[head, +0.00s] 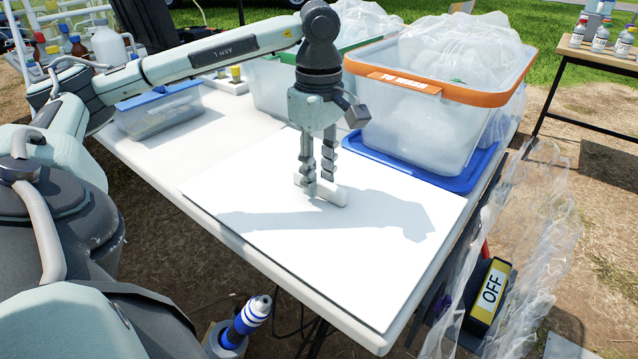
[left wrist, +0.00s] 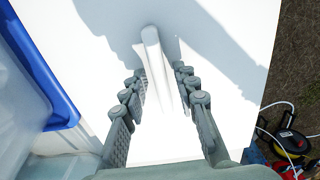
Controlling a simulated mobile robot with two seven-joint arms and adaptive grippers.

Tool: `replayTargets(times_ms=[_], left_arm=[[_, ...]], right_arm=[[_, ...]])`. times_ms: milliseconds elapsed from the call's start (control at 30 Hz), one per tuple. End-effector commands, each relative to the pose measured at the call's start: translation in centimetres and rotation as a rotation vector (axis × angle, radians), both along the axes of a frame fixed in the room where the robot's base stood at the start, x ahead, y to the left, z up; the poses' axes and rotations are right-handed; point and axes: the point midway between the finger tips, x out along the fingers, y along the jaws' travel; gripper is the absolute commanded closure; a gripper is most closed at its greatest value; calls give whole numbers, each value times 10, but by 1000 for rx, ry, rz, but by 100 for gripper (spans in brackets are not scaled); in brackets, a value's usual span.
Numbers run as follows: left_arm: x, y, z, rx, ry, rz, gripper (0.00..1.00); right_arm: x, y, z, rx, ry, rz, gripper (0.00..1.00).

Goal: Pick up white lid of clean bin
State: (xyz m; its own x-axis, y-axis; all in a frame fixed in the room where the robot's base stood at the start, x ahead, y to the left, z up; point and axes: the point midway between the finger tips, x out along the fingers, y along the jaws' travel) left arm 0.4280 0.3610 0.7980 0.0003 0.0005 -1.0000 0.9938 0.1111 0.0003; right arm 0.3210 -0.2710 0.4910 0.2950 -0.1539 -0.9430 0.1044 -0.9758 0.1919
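The white lid (head: 310,258) is a large flat white panel lying on the table, with a short white bar handle (head: 334,195) raised on it. My left gripper (head: 319,180) points down over the handle, with its fingertips low around it. In the left wrist view the handle (left wrist: 153,55) lies between the two open fingers (left wrist: 158,73), and gaps show on both sides of it. The lid (left wrist: 85,25) fills most of that view. Whether the fingertips touch the lid is hard to tell. My right gripper is not in view.
A clear bin with an orange rim (head: 440,90) stands on a blue lid (head: 430,172) behind the white lid. A green-rimmed bin (head: 270,85) and a small blue-lidded box (head: 160,115) stand at the back.

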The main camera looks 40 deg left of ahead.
Motion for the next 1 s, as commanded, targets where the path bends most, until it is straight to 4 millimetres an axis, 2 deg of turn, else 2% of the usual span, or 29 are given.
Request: replayTargets(times_ms=[33,200,633,767,1000], left_arm=[[0,0,0,0,0,0,81],[0,0,0,0,0,0,100],[1,0,6,-1,-2,0,100],[1,-1,25,-2,-5,-1,100],[1,-1,79,-3,-4,-2,100]], right_arm=[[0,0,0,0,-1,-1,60],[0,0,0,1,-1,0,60],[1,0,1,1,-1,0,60],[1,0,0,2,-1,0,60],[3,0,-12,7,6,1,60]])
